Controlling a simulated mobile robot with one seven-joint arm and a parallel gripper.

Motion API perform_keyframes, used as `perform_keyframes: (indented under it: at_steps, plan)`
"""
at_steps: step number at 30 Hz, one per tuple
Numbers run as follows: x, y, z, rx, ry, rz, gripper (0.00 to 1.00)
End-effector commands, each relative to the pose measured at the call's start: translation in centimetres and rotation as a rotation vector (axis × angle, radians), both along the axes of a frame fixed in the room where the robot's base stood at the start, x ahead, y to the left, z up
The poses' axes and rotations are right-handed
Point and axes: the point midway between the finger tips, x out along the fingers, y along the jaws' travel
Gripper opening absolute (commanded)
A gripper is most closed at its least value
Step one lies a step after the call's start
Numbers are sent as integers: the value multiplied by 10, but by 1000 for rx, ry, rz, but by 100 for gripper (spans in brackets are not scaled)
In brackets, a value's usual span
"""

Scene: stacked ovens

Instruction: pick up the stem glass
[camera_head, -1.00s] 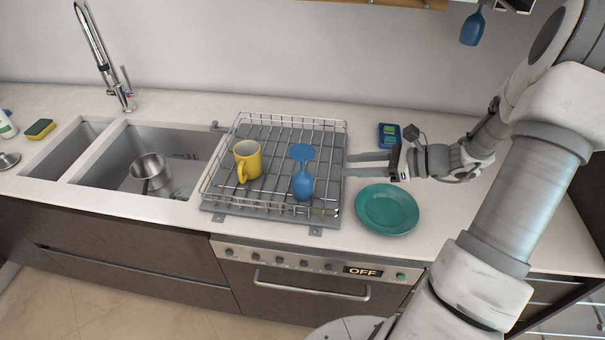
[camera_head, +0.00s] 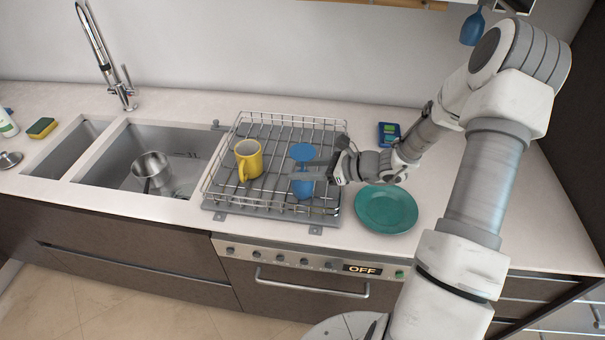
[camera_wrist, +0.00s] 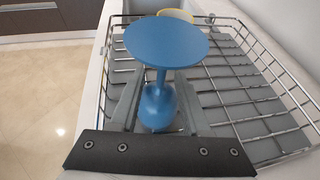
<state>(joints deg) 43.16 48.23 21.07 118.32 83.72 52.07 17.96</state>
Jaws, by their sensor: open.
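The blue stem glass (camera_head: 303,187) stands upside down in the wire dish rack, with its round foot on top. In the wrist view the stem glass (camera_wrist: 166,42) is close in front of the camera, its foot covering part of the view. My gripper (camera_head: 302,170) reaches in from the right at the glass. In the wrist view the open fingers of my gripper (camera_wrist: 158,100) lie on both sides of the glass, one left and one right, below the foot. I cannot tell whether either finger touches it.
The wire rack (camera_head: 225,190) surrounds the glass, with raised rails. A yellow mug (camera_head: 247,160) stands in the rack to the left. A teal plate (camera_head: 386,209) lies on the counter right of the rack, below my arm. The sink (camera_head: 125,150) is at the left.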

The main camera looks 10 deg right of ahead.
Motion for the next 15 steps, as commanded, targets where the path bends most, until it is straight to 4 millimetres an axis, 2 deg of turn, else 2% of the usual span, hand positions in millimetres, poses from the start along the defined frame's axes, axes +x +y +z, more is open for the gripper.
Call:
perform_keyframes:
  at_steps: [7,12,15]
  plan:
    - [1,1,-1,-1,-1,0,45]
    - [1,1,-1,-1,-1,0,14]
    - [1,1,-1,-1,1,0,0]
